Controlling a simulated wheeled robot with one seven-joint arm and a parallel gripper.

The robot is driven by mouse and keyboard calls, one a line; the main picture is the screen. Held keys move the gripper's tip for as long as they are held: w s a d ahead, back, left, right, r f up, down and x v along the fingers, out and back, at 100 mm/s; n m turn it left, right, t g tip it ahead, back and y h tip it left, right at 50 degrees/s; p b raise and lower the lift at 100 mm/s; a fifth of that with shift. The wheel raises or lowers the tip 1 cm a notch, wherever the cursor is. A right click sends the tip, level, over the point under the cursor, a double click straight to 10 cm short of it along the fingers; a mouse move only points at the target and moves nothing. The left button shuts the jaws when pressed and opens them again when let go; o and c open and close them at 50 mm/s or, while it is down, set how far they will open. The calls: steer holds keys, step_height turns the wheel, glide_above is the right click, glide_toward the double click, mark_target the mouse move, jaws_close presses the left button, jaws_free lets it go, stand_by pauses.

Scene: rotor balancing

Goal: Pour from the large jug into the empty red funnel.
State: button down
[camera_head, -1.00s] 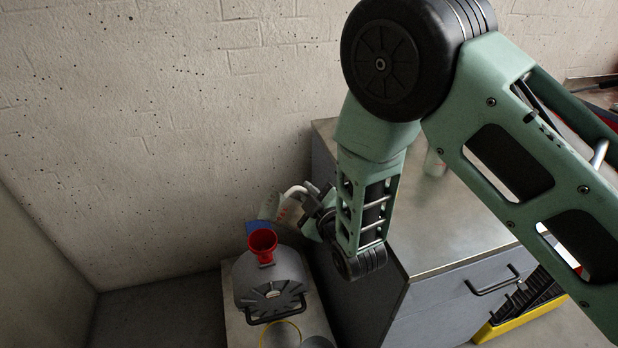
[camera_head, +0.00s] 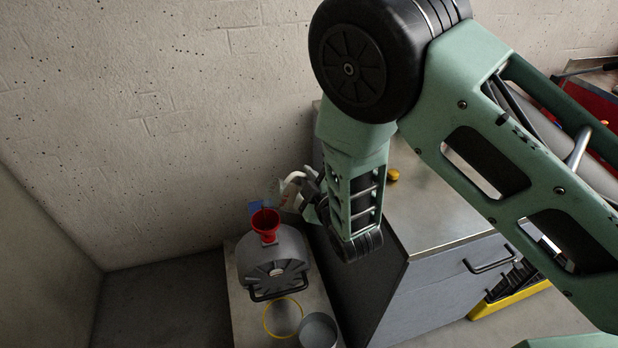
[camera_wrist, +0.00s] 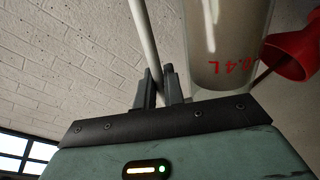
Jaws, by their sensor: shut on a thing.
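The large jug (camera_wrist: 226,30) is clear, with a red litre mark, and fills the upper middle of the wrist view. My gripper (camera_wrist: 159,74) is shut on its pale handle (camera_wrist: 143,35). In the head view my arm hides much of the jug, and only its pale handle (camera_head: 293,180) and part of the side show. The red funnel (camera_head: 266,221) stands on top of a grey rounded housing (camera_head: 275,252), just left of the jug. The funnel also shows at the right edge of the wrist view (camera_wrist: 297,52), beside the jug. No stream is visible; the jug's exact tilt is unclear.
A blue object (camera_head: 257,206) is behind the funnel. A yellow ring (camera_head: 283,334) and a grey open container (camera_head: 318,331) are in front of the housing. A metal-topped cabinet (camera_head: 440,205) stands right, with a small yellow item (camera_head: 393,174) on it. The wall is close behind.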

steer(key=shift+w+r+p, duration=0.1)
steer(key=shift+r+p, duration=0.1)
steer(key=shift+p, duration=0.35)
steer(key=shift+a+f+p, duration=0.1)
steer(key=shift+p, duration=0.45)
steer(key=shift+f+n, duration=0.2)
steer(key=shift+n, duration=0.1)
steer(key=shift+f, duration=0.1)
steer(key=shift+a, duration=0.15)
